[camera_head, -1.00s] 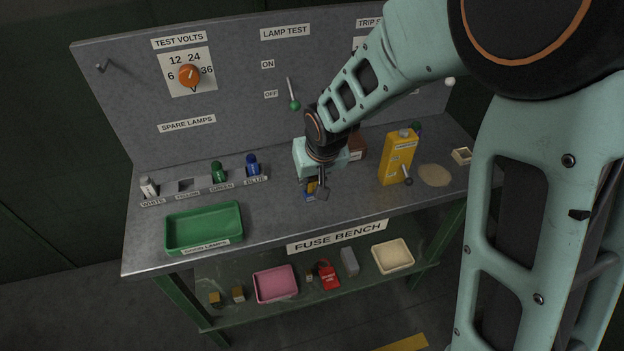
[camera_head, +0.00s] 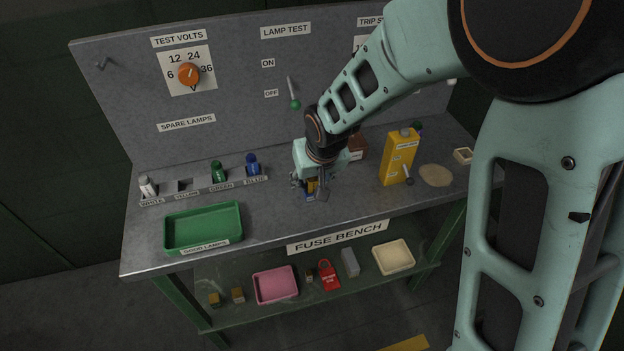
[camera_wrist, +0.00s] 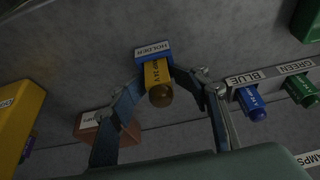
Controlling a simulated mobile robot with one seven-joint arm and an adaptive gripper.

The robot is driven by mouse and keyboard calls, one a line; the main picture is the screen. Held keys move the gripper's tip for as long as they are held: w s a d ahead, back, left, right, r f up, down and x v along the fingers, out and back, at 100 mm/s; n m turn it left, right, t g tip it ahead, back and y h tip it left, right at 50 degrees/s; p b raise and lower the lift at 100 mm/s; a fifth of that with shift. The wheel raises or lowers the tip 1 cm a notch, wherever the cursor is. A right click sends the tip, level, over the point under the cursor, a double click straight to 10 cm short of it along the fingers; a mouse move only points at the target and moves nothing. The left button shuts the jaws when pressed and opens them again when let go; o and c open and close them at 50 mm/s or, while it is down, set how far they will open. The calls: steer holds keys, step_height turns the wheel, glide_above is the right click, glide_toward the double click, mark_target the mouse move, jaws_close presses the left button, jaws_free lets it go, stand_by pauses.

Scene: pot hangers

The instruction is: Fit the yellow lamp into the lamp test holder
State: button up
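The yellow lamp (camera_wrist: 156,75), marked 24V, sits in line with the blue lamp test holder (camera_wrist: 153,52) in the wrist view, its amber dome towards the camera. Its far end meets the holder; I cannot tell how deep it is seated. My gripper (camera_wrist: 165,82) is open, with one finger on each side of the lamp and gaps between. In the head view my gripper (camera_head: 310,188) is low over the bench, and its fingers partly hide the lamp (camera_head: 312,184) and the holder (camera_head: 309,195).
In the spare lamps row, the white (camera_head: 148,187), green (camera_head: 218,173) and blue (camera_head: 252,164) lamps stand left of my gripper; the yellow place is empty. A green tray (camera_head: 203,247) is at the front left. A yellow carton (camera_head: 398,160) and brown box (camera_head: 357,148) stand to the right.

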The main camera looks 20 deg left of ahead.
steer(key=shift+s+d+f, duration=0.2)
steer(key=shift+s+f, duration=0.1)
steer(key=shift+r+p, duration=0.55)
steer(key=shift+p, duration=0.1)
steer(key=p+v, duration=0.1)
steer(key=v, duration=1.1)
steer(key=shift+w+a+r, duration=0.15)
steer(key=shift+w+r, duration=0.15)
